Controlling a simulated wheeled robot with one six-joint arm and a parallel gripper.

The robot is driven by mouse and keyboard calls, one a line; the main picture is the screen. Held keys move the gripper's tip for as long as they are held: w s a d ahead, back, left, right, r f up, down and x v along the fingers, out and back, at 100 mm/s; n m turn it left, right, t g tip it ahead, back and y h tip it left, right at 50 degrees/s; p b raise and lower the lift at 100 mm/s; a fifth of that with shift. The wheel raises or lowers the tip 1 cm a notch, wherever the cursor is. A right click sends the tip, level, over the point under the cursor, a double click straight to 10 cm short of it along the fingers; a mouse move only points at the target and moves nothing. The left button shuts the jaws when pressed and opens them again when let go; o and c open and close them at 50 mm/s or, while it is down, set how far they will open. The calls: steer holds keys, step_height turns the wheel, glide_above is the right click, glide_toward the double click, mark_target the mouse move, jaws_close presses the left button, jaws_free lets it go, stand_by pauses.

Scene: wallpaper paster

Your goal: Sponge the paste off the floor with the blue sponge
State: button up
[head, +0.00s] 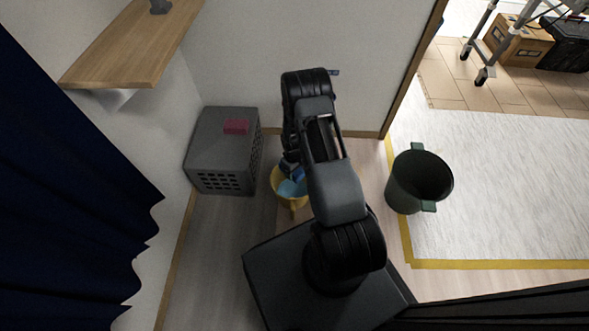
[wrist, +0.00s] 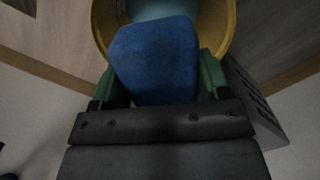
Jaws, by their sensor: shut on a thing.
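In the wrist view the blue sponge (wrist: 155,62) sits between the green fingers of my gripper (wrist: 160,80), which is shut on it. The sponge is over the mouth of a yellow bucket (wrist: 228,38). Pale blue, which looks like water, shows inside the bucket. In the head view the yellow bucket (head: 293,206) stands on the floor, partly hidden by my arm. A small dark blue part of the sponge (head: 291,171) shows at its far rim. I cannot tell whether the sponge touches the water. No paste on the floor is clearly visible.
A grey crate (head: 222,150) with a red block (head: 236,127) on top stands left of the bucket. A dark green bin (head: 418,182) stands to the right, near a pale sheet (head: 500,190) with yellow edging. A wooden shelf (head: 130,45) juts out above left.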

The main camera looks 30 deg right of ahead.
steer(key=shift+f+b, duration=3.65)
steer(key=shift+f, duration=5.2)
